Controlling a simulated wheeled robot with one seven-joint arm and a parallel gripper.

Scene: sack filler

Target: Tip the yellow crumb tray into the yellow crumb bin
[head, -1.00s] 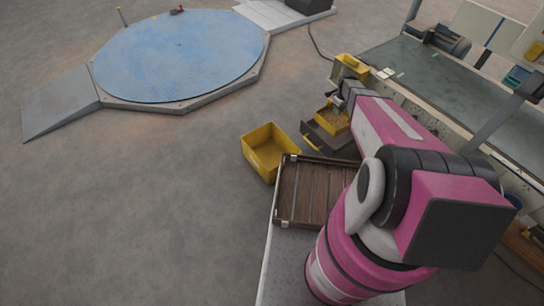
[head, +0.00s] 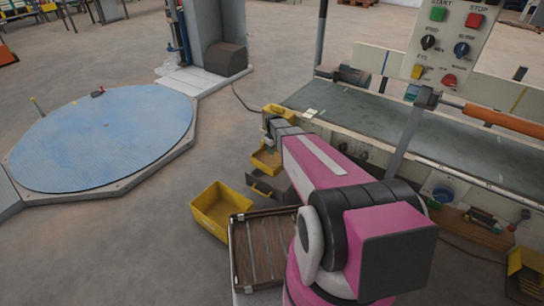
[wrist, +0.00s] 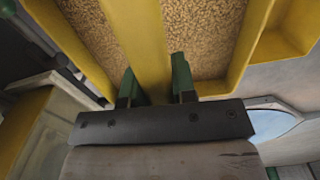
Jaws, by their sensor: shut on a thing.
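The yellow crumb tray (head: 266,160) is beside the conveyor frame, above a dark open drawer or box. Tan crumbs lie in it in the head view. In the wrist view the tray (wrist: 232,75) fills the upper part, with crumbs on both sides of a yellow middle bar. My gripper (wrist: 155,88) has its green fingers shut on that bar. In the head view my gripper (head: 270,122) is partly hidden by my arm. The yellow crumb bin (head: 208,222) stands on the floor left of the tray, open at the top; no crumbs show in it.
A slatted brown wooden platform (head: 234,262) lies close in front of the bin. The dark box (head: 262,188) is under the tray. The conveyor (head: 385,125) and its frame bound the right.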

